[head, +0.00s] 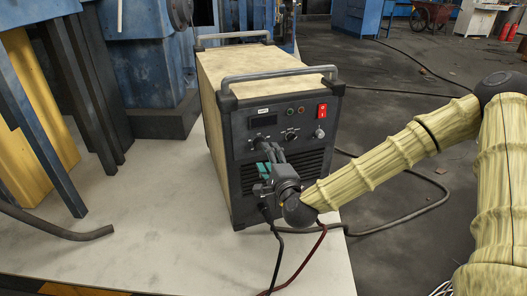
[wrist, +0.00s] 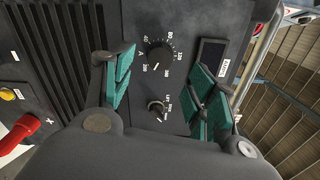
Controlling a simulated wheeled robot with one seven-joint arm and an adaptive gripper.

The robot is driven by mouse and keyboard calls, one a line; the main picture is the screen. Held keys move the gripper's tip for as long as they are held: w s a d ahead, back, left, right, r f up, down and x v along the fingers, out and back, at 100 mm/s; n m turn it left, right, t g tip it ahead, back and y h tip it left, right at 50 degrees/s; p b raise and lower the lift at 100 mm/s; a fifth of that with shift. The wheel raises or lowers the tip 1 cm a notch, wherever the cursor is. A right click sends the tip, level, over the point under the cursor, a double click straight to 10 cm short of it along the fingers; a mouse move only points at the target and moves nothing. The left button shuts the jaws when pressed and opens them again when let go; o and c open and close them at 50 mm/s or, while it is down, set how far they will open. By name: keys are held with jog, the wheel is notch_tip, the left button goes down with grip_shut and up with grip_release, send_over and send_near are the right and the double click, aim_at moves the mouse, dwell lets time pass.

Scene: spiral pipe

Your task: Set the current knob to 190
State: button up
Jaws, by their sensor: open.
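The current knob (wrist: 159,54) is black and round, inside a white number scale marked A on the dark front panel of the welding machine (head: 234,122). Its pale pointer mark is at the lower side in the wrist view; the exact reading is too small to tell. My gripper (head: 270,150) is in front of the panel, with teal pads. In the wrist view my gripper (wrist: 165,80) is open, one finger left of the knob and one at lower right. The fingers look apart from it.
A second, smaller knob (wrist: 156,107) sits beside the current knob. The display (wrist: 212,53) is close to the right finger. A red switch (head: 322,110) and a grey knob (head: 319,133) are at the panel's right. Cables (head: 279,255) hang below my gripper.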

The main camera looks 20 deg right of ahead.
jog(key=s, duration=0.6)
jog(key=shift+d, duration=0.1)
jog(key=s+a+f+n+g+y, duration=0.1)
jog(key=s+a+f+n+g, duration=0.3)
jog(key=f, duration=0.5)
jog(key=s+a+f+n+g+y, duration=0.1)
jog(key=s+a+f+n+g, duration=0.15)
jog(key=s+f, duration=0.5)
jog(key=s+a+f+n+g+y, duration=0.1)
jog(key=s+a+f+n+g, duration=0.3)
jog(key=f, duration=0.6)
jog(key=s+d+f+n+g+h, duration=0.2)
jog(key=s+d+f+n+g, duration=0.25)
jog(key=s+f, duration=0.4)
jog(key=s+d+f+n+g+h, duration=0.1)
jog(key=s+d+f+n+g, duration=0.35)
jog(key=s, duration=0.75)
notch_tip(320, 180, up, 25)
jog(key=d+t+p, duration=0.1)
jog(key=p, duration=2.3)
jog(key=shift+s+f+h+p, duration=0.2)
jog(key=shift+h+p, duration=0.1)
jog(key=shift+p, duration=0.1)
